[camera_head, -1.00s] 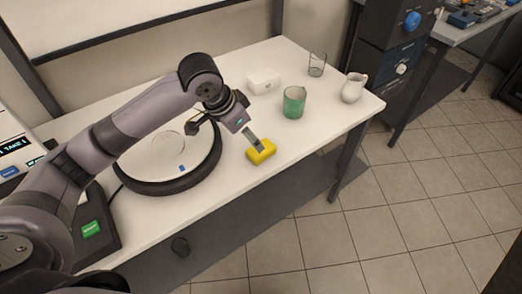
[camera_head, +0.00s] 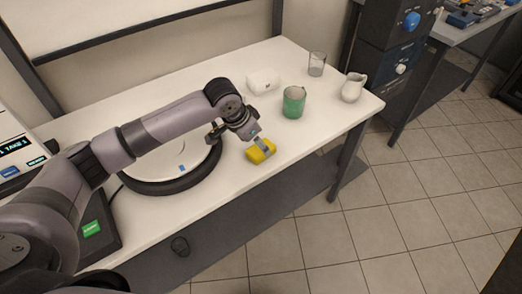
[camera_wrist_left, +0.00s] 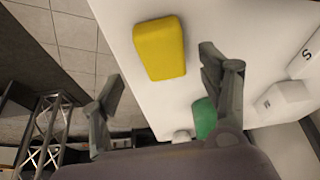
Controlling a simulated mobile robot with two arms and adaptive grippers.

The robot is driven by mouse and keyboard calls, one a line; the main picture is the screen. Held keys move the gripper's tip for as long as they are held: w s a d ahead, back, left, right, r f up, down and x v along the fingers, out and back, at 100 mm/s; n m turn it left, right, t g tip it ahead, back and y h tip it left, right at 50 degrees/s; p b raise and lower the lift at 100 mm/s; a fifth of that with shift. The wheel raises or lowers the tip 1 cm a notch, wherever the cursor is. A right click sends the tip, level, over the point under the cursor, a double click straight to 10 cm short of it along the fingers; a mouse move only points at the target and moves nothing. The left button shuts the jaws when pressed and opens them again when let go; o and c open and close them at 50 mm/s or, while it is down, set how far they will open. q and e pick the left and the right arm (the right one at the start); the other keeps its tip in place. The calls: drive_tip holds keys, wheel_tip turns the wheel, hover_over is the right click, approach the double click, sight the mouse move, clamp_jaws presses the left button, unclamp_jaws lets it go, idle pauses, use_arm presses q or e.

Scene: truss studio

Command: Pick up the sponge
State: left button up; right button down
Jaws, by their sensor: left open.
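The yellow sponge (camera_head: 257,152) lies on the white table near its front edge. It also shows in the left wrist view (camera_wrist_left: 160,48), on the bare tabletop. My left gripper (camera_head: 262,146) is open and empty of any grip, with a fingertip overlapping the sponge in the head view. In the left wrist view my left gripper's fingers (camera_wrist_left: 158,72) are spread wide, one to each side of the sponge's near end, with visible gaps to it. I cannot tell their exact height above the table. My right gripper is not in view.
Behind stand a green cup (camera_head: 293,103), a white box (camera_head: 264,81), a clear glass (camera_head: 317,64) and a white pitcher (camera_head: 353,88). The tabletop right of the sponge is clear.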

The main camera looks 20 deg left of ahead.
use_arm(q)
drive_tip(key=w+f, duration=0.1)
drive_tip(key=w+d+f, duration=0.1)
drive_tip(key=f, duration=0.1)
drive_tip(key=shift+w+d+f, duration=0.1)
drive_tip(key=shift+w+f, duration=0.15)
drive_tip(key=shift+w+d+f, duration=0.1)
drive_tip(key=shift+w+f, duration=0.05)
drive_tip(key=shift+f, duration=0.3)
drive_tip(key=shift+c, duration=0.5)
drive_tip(key=c, duration=0.8)
